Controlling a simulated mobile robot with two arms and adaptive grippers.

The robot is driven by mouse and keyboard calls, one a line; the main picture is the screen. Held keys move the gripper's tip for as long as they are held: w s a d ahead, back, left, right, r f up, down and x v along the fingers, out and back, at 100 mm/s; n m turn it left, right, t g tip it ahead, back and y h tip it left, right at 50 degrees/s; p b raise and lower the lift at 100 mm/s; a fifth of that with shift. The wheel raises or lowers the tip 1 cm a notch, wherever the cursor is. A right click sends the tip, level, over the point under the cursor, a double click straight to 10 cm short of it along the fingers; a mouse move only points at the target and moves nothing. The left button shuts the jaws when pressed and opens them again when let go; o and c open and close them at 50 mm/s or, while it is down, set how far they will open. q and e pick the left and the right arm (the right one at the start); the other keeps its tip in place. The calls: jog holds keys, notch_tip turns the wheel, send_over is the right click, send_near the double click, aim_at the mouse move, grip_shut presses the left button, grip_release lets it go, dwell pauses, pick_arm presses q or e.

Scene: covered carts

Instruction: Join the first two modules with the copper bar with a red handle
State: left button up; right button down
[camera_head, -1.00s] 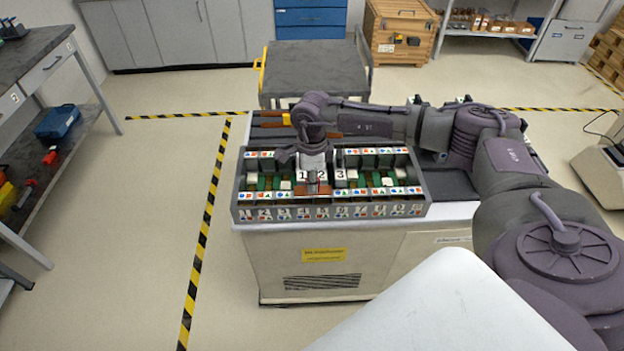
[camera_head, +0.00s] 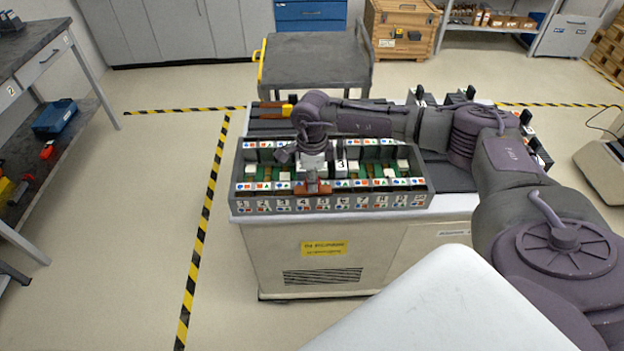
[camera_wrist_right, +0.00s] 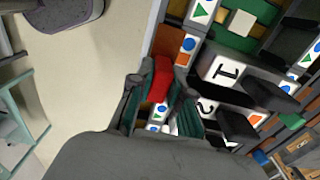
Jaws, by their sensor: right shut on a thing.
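My right gripper (camera_head: 313,172) is over the front middle of the slotted rack. In the right wrist view it is shut on the red handle (camera_wrist_right: 160,80) of the copper bar. The brown copper bar (camera_head: 313,188) shows at the rack's front row, below the gripper. In the wrist view, module 1 (camera_wrist_right: 225,72) and module 2 (camera_wrist_right: 208,106) stand side by side, right of the handle. In the head view my gripper hides their labels. Module 3 (camera_head: 340,166) shows just right of the gripper. I cannot tell whether the bar touches the modules. My left gripper is not in view.
The grey rack (camera_head: 335,204) with numbered slots sits on a white cart (camera_head: 324,258). Behind it are dark trays and another cart (camera_head: 315,60). A workbench (camera_head: 30,65) stands at the left. Floor left of the cart is clear.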

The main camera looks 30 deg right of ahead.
jog(key=shift+f, duration=0.1)
jog(key=c, duration=1)
grip_release()
notch_tip(320, 180, up, 12)
